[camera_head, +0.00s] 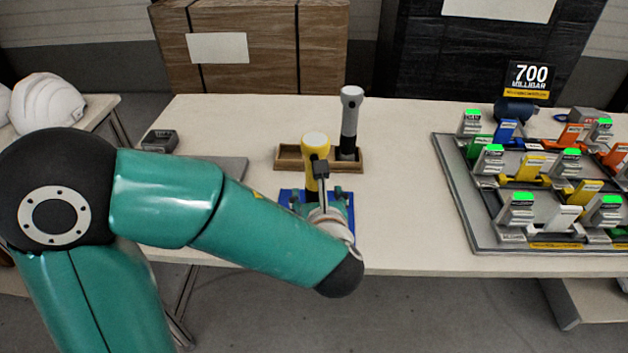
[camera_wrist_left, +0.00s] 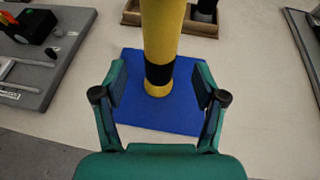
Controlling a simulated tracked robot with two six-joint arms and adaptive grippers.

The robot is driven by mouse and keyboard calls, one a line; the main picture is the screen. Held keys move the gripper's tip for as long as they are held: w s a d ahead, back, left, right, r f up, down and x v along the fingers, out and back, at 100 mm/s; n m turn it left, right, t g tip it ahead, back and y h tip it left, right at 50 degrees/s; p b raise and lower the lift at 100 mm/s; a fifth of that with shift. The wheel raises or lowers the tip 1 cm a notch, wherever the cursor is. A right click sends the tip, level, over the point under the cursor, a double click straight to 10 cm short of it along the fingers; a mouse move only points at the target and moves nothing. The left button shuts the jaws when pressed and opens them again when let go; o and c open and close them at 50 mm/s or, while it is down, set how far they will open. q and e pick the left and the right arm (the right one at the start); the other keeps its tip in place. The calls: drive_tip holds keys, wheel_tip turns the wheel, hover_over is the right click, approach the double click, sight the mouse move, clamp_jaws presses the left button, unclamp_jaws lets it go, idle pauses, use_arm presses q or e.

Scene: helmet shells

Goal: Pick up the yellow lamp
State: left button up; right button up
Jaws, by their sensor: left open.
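The yellow lamp (camera_head: 315,150) stands upright on a blue mat (camera_head: 288,197) near the front edge of the table. In the left wrist view the yellow lamp (camera_wrist_left: 160,45) has a black band low on its body, and the blue mat (camera_wrist_left: 165,115) lies under it. My left gripper (camera_head: 320,197) is open, with its fingers on either side of the lamp. In the left wrist view my left gripper (camera_wrist_left: 160,90) shows a gap between each finger and the lamp. My right gripper is not in view.
A grey lamp (camera_head: 350,125) stands upright in a wooden tray (camera_head: 290,160) behind the yellow lamp. A grey board (camera_head: 465,210) with several coloured devices lies at the right. A dark box (camera_head: 160,140) is at the left. White helmet shells (camera_head: 45,100) sit on a side table.

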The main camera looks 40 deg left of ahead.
sight(316, 188)
use_arm(q)
drive_tip(key=shift+x, duration=3.15)
drive_tip(key=shift+r, duration=0.1)
clamp_jaws()
